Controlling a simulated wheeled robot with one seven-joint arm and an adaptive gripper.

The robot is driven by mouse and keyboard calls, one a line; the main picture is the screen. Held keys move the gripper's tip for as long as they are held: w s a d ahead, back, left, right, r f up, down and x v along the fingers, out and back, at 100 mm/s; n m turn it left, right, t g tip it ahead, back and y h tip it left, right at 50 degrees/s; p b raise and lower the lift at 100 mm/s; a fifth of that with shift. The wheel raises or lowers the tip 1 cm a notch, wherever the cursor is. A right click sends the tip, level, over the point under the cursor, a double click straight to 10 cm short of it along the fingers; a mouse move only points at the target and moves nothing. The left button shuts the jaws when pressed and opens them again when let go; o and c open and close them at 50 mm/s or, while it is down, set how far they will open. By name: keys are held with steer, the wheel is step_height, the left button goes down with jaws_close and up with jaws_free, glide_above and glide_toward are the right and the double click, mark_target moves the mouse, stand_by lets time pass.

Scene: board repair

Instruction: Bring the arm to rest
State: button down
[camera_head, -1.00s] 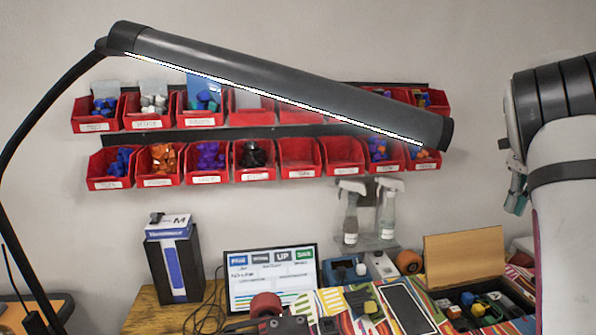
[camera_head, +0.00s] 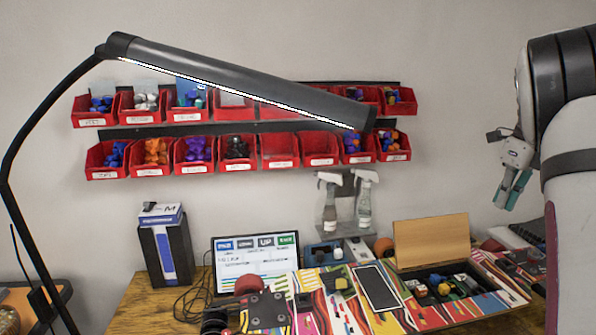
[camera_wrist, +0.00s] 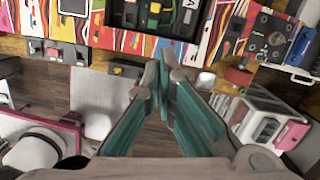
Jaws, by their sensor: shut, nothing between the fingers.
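My arm (camera_head: 575,150) stands at the right edge of the head view, its upper part white with dark rings. My gripper (camera_head: 513,190) hangs below the arm's bend, with teal fingers pointing down, in the air in front of the grey wall. In the wrist view my gripper (camera_wrist: 163,75) shows its two teal fingers converging, shut with nothing held. Below it in that view lie the floor and the table's edge, apart from the fingers.
A lamp (camera_head: 240,85) hangs before red wall bins (camera_head: 280,150). The wrist view shows a white drawer unit (camera_wrist: 265,120) at the right.

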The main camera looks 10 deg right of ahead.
steer(key=s+a+r+n+t+y, duration=0.1)
steer(key=s+a+r+n, duration=0.2)
steer(key=s+a+n, duration=0.65)
steer(key=s+a+r+n, duration=0.2)
steer(key=s+a+n, duration=0.2)
steer(key=a+n, duration=0.55)
steer(key=s+a+f+n+t, duration=0.1)
steer(key=s+a+f+n, duration=0.2)
steer(key=s+a+n, duration=0.3)
steer(key=s+a+f+n+h, duration=0.1)
steer(key=s+a+f+n, duration=0.2)
steer(key=s+a+n, duration=0.3)
steer(key=shift+s+a+f+n+t+p, duration=0.4)
steer(key=shift+s+n, duration=0.5)
steer(key=shift+s, duration=1)
steer(key=shift+r, duration=0.1)
